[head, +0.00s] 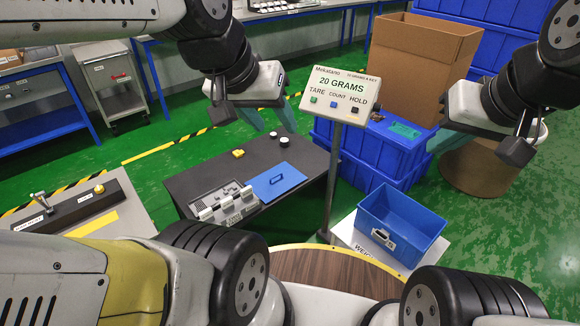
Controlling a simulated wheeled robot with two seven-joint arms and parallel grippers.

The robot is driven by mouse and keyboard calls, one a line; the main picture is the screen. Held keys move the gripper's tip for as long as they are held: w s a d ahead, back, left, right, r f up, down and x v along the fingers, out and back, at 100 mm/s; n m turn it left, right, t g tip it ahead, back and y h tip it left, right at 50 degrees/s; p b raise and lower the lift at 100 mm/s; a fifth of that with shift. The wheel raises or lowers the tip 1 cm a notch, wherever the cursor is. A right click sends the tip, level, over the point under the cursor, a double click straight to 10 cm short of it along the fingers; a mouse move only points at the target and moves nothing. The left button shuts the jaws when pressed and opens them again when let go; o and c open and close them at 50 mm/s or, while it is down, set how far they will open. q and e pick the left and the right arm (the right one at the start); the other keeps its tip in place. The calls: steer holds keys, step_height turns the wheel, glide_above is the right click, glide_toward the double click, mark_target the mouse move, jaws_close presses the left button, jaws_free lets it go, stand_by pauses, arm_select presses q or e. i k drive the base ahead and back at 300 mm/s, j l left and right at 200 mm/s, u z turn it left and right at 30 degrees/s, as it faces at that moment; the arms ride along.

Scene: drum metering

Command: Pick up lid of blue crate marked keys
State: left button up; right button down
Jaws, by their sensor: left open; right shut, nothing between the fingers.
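A closed blue crate (368,160) stands on the floor behind the sign post. Its blue lid (382,126) is on, with a small dark knob and a teal patch on top. I cannot read a "keys" mark on it. A smaller open blue bin (402,222) with a white label, too small to read, sits in front on a white platform. My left gripper (268,116) is open and empty above the dark table, left of the sign. My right gripper (438,142) is shut and empty, close to the right side of the closed crate; contact cannot be told.
A sign reading 20 GRAMS (340,94) stands on a post between my grippers. A cardboard box (422,60) is behind the crate. A brown drum (482,170) stands right.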

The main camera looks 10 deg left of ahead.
mark_target(267, 186)
steer(key=i+j+z, duration=0.15)
steer(key=i+j, duration=0.15)
steer(key=i+j+z, duration=0.15)
steer(key=i+j, duration=0.2)
steer(key=i+j+z, duration=0.1)
steer(key=i+j, duration=0.15)
steer(key=j, duration=0.25)
steer(key=i+j+z, duration=0.15)
steer(key=i+j, duration=0.15)
steer(key=j, duration=0.15)
